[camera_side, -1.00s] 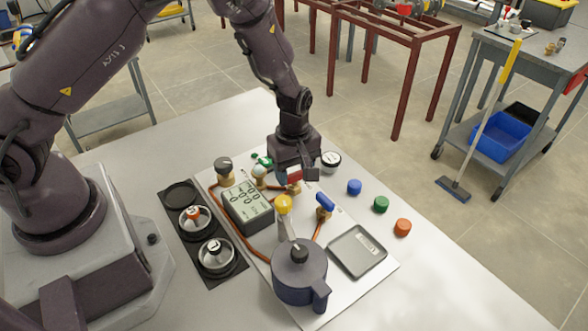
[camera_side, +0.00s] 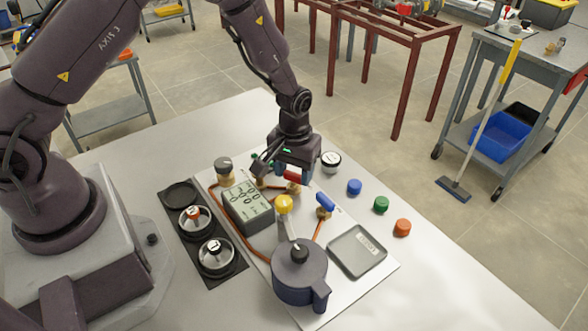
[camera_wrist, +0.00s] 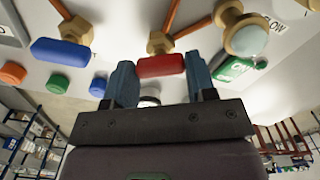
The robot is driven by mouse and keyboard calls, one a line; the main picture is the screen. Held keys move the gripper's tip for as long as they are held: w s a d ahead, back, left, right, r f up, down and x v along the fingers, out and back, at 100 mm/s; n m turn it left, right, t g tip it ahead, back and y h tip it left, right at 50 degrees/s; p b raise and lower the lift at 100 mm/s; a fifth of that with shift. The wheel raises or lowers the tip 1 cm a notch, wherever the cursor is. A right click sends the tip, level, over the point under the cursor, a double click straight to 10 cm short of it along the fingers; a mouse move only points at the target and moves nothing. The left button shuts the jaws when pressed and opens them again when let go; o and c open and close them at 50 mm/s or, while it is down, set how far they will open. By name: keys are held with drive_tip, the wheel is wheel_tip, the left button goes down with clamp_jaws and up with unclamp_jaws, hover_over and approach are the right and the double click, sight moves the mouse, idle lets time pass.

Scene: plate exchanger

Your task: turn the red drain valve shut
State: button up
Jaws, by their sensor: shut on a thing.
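The red valve handle (camera_side: 295,176) is a short bar on a brass fitting (camera_side: 294,188) at the far part of the light panel. In the wrist view the red handle (camera_wrist: 160,66) lies crosswise, with one blue-grey fingertip at each end. My gripper (camera_wrist: 160,82) is shut on the handle, end to end; it shows in the side view (camera_side: 295,170) low over the panel. A brass valve body with a copper pipe (camera_wrist: 160,42) sits behind the handle in the wrist view. The fingers and wrist partly hide the valve in the side view.
A blue-handled valve (camera_side: 325,202) stands close by, nearer the camera. Blue, green and orange caps (camera_side: 381,204) lie to the right. A round gauge (camera_side: 331,160) is beside my gripper.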

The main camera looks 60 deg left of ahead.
sight(294, 173)
drive_tip(key=m, duration=0.5)
drive_tip(key=shift+m, duration=0.3)
idle(0.4)
drive_tip(key=o, duration=0.9)
drive_tip(key=shift+o, duration=0.2)
drive_tip(key=shift+r, duration=0.15)
wheel_tip(294, 173, up, 13)
